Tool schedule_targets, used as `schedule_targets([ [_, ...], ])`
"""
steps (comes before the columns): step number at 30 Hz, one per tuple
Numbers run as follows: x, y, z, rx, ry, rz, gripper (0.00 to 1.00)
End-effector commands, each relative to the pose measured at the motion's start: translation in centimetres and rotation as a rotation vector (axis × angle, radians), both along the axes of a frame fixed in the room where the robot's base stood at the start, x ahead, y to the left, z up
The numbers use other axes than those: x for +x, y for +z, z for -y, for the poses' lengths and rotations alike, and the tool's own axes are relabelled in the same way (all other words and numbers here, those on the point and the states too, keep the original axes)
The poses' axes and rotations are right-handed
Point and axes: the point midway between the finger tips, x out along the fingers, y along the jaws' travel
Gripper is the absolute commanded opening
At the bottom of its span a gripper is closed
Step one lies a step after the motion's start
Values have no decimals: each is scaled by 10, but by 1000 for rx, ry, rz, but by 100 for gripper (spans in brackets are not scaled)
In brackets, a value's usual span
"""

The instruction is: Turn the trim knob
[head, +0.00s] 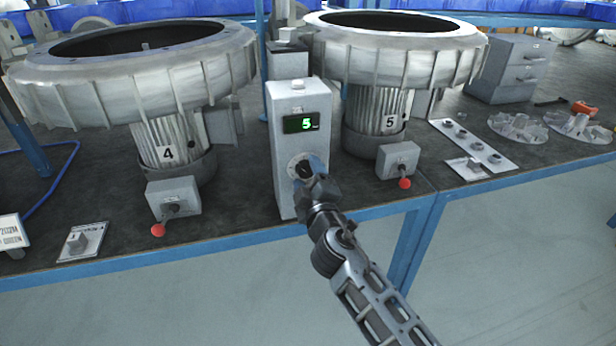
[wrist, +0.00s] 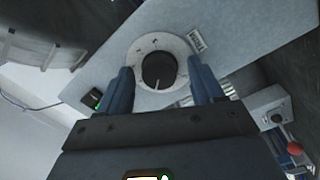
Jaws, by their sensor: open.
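The trim knob is a round black knob (wrist: 159,70) on a pale dial plate (wrist: 139,47), with a light pointer mark on it in the wrist view. It sits low on the front of a grey control box (head: 285,205), and in the head view the dial (head: 296,163) is partly hidden by my arm. The box has a green display (head: 306,123) reading 5. My gripper (wrist: 160,88) is open, with one blue-grey finger on each side of the knob. Gaps show between fingers and knob; I cannot tell how far the fingertips reach along it.
Blower 4 (head: 170,148) stands left of the box and blower 5 (head: 380,112) right. Each has a switch box with a red-tipped lever, (head: 158,230) and (head: 404,183). A panel with several knobs (head: 490,158) lies at the right. The bench's blue front edge (head: 240,233) runs below.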

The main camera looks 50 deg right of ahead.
Motion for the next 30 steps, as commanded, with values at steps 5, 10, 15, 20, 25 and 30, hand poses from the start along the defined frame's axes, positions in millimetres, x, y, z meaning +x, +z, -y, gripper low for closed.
schedule_targets([
  [5,-8,-3,-6,0,0,-1,67],
  [10,-30,-6,-22,0,2,-2,67],
  [15,-50,-6,-37,1,2,-1,67],
  [20,-61,-5,-46,0,1,0,67],
  [25,-63,-3,-47,0,1,0,67],
  [30,-63,-3,-47,0,0,0,67],
])
